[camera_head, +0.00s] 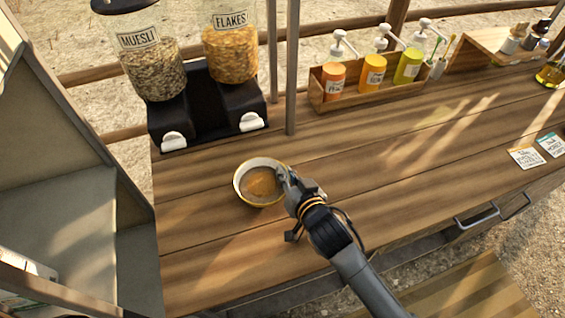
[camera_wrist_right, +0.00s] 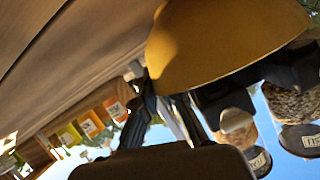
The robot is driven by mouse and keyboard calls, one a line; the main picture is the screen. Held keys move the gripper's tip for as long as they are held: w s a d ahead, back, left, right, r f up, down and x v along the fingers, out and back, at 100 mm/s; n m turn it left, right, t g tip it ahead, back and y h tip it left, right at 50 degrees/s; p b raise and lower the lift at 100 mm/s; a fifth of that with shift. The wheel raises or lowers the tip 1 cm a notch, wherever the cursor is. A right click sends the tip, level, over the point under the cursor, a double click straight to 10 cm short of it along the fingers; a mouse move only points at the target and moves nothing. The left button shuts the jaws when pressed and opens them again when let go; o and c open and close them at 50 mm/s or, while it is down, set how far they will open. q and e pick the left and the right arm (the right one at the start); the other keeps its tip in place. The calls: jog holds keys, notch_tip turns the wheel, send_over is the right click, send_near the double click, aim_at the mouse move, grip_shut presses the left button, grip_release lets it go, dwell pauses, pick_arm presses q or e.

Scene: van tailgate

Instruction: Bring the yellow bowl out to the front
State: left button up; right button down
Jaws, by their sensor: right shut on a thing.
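The yellow bowl (camera_head: 243,186) is on or just above the wooden counter, in front of the cereal dispenser. In the head view it has a pale inner wall, a yellow rim and an orange-brown patch inside. My right gripper (camera_head: 285,178) is shut on the right side of its rim. In the right wrist view the bowl's yellow outer side (camera_wrist_right: 220,40) fills the upper middle, beside the dark fingers (camera_wrist_right: 160,110). I cannot tell whether the bowl touches the counter. My left gripper is not in view.
The dispenser (camera_head: 205,110) with muesli and flakes stands behind the bowl. A wooden box (camera_head: 350,98) of pump bottles stands at the back, with a raised wooden stand (camera_head: 480,50) farther right. Small cards (camera_head: 525,157) lie at the right. The counter front is clear.

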jog(key=shift+s+d+p, duration=0.25)
jog(key=shift+s+d, duration=0.1)
jog(key=shift+s, duration=0.45)
jog(key=shift+s+d+p, duration=0.25)
jog(key=shift+s+d, duration=0.05)
jog(key=shift+s, duration=0.55)
jog(key=shift+s+d+p, duration=0.25)
jog(key=shift+s+d, duration=0.1)
jog(key=shift+s, duration=0.45)
jog(key=c, duration=1.4)
grip_release()
jog(key=v, duration=1.2)
